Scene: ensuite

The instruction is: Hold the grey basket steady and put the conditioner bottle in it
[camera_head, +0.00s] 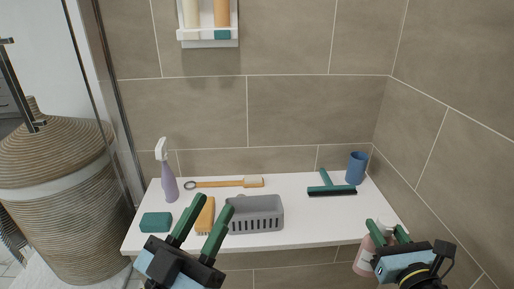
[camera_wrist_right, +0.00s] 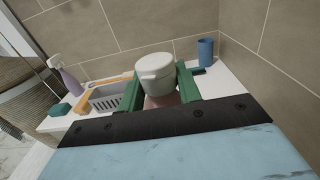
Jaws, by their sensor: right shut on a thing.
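The grey basket (camera_head: 256,214) stands on the white bench and looks empty; it also shows in the right wrist view (camera_wrist_right: 106,98). My left gripper (camera_head: 207,219) is open, its green fingers just left of the basket and in front of the yellow-orange brush, with nothing between them. My right gripper (camera_head: 386,229) is shut on a pink bottle (camera_head: 363,262), likely the conditioner bottle, at the bench's front right corner. In the right wrist view the bottle's pale cap (camera_wrist_right: 155,72) shows between the green fingers, and most of its body is hidden.
On the white bench (camera_head: 300,205) are a purple spray bottle (camera_head: 168,184), a teal sponge (camera_head: 155,222), a yellow-orange brush (camera_head: 205,214), a long-handled brush (camera_head: 225,183), a green squeegee (camera_head: 331,187) and a blue cup (camera_head: 356,168). Bare bench lies right of the basket. Tiled walls stand behind and right.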

